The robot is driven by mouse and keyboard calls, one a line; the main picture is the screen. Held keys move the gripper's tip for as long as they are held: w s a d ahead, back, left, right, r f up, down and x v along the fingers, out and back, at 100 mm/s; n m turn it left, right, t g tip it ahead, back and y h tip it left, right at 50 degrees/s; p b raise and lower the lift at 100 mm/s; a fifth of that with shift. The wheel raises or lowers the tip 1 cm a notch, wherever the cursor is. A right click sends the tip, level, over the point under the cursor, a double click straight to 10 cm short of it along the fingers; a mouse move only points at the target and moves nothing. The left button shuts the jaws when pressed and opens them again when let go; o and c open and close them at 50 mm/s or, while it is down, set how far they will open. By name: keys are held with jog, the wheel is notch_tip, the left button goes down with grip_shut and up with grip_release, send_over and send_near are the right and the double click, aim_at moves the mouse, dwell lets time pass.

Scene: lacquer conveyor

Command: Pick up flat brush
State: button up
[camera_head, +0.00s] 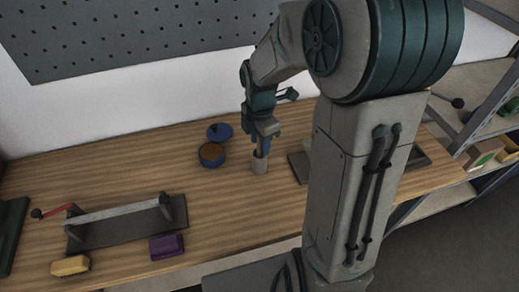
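My gripper (262,148) points down over a small grey cup (259,168) on the wooden workbench. Its fingertips are at or just above the cup's rim. A flat brush cannot be made out clearly; something thin and dark shows between the fingers and the cup, too small to tell what it is. Whether the fingers are open or shut on anything cannot be told at this size.
A blue tin (211,155) with brown contents and a blue lid (219,131) stand left of the cup. A roller device (125,226) with a red crank, a purple block (166,247) and a yellow block (70,266) are at front left. A shelf (475,125) stands right.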

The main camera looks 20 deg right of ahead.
grip_shut()
jog(key=shift+r, duration=0.15)
